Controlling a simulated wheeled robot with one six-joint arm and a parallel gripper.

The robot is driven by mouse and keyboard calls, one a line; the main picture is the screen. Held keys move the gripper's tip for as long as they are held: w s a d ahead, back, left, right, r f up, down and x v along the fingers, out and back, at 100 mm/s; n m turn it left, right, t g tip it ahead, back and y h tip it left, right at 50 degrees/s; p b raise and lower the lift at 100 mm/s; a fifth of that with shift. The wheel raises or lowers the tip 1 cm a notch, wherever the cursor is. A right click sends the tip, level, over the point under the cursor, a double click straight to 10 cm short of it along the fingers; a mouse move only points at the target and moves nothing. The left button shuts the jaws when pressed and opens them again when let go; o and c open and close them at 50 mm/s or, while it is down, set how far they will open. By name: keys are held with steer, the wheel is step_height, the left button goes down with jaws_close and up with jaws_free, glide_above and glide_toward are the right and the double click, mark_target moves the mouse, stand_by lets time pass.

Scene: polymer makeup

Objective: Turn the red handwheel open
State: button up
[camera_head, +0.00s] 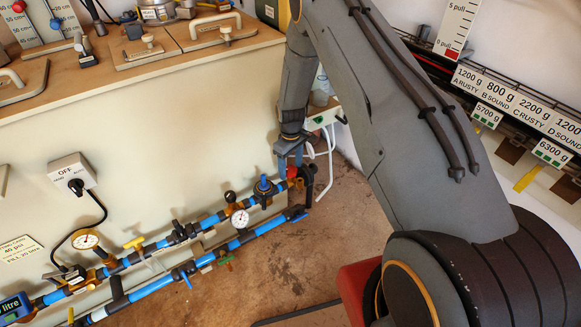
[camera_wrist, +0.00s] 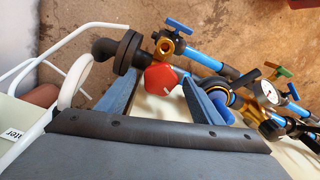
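My gripper (camera_wrist: 159,84) is open, with one blue-grey finger on each side of the handwheel in the picture. I cannot tell whether the fingers touch it. In the head view, the handwheel (camera_head: 292,172) is a small red patch at the right end of the piping, with my gripper (camera_head: 289,163) just at it, pointing down. Most of the handwheel is hidden there.
Blue pipes (camera_head: 160,245) with gauges and several small valves run along the cream cabinet front (camera_head: 150,130). A blue-capped regulator (camera_head: 264,184) stands close by on the left. White tubing (camera_wrist: 52,62) hangs beside the valve. Brown floor (camera_head: 350,225) is open at the right.

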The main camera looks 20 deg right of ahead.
steer(key=shift+r+p, duration=0.4)
steer(key=shift+r, duration=3.5)
step_height(320, 180, up, 13)
steer(key=m, duration=0.1)
glide_above(291, 169)
steer(key=s+a, duration=0.4)
steer(key=s, duration=0.1)
steer(key=s+a+r+m, duration=0.1)
steer(key=s+a+r, duration=0.2)
steer(key=s+r, duration=0.7)
steer(key=s+a+r+m, duration=0.1)
steer(key=s+r, duration=0.4)
steer(key=s, duration=0.6)
steer(key=s+a+r+m, duration=0.1)
steer(key=s+r, duration=0.4)
steer(key=s, duration=0.5)
steer(key=d+r+m+p, duration=0.2)
steer(key=d+r+p, duration=0.6)
steer(key=p, duration=0.7)
steer(key=shift+s+d+r+m+p, duration=0.2)
steer(key=shift+d+m+p, duration=0.1)
steer(key=shift+d+m, duration=0.1)
